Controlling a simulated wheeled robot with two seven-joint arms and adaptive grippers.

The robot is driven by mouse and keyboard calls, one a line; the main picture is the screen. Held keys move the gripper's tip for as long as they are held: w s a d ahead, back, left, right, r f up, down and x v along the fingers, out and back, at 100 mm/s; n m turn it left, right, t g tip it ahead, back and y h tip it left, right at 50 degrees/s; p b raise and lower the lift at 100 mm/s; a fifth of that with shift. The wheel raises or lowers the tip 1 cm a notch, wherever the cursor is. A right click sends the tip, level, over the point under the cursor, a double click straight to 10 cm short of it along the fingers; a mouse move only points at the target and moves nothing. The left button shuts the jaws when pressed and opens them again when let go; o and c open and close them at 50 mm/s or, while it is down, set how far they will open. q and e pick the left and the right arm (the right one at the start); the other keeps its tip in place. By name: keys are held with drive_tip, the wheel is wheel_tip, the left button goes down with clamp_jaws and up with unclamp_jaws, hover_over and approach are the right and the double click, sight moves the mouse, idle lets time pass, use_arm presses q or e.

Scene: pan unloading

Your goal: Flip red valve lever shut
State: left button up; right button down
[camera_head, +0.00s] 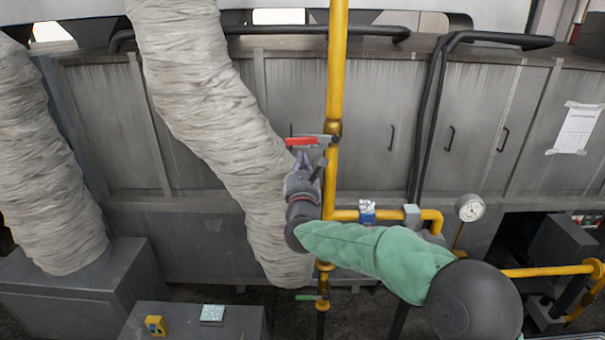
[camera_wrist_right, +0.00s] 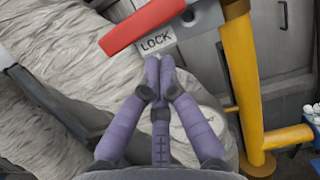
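The red valve lever (camera_head: 301,142) sticks out level to the left of the vertical yellow pipe (camera_head: 337,70). In the right wrist view, the red lever (camera_wrist_right: 150,22) slants across the top, with a grey plate marked LOCK (camera_wrist_right: 157,42) along its lower side. My right gripper (camera_head: 306,158) is just below the lever. In the wrist view its purple fingers (camera_wrist_right: 159,62) meet at their tips, with nothing visible between them. The tips overlap the lower edge of the LOCK plate; I cannot tell whether they touch it. My left gripper is not in view.
Thick wrapped ducts (camera_head: 205,100) stand left of the pipe. A yellow side pipe with a blue fitting (camera_head: 367,212) and a gauge (camera_head: 470,208) lie to the right. A green lever (camera_head: 306,297) is lower on the pipe. Grey cabinets (camera_head: 385,90) stand behind.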

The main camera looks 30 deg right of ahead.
sight(300, 144)
drive_tip(key=shift+w+r, duration=0.1)
drive_tip(key=shift+r, duration=0.4)
drive_tip(key=r+m+b, duration=0.1)
drive_tip(key=r+b, duration=0.1)
drive_tip(key=shift+a+m+h+b, duration=0.2)
drive_tip(key=shift+m+h+b, duration=0.1)
drive_tip(key=shift+m, duration=0.1)
idle(0.3)
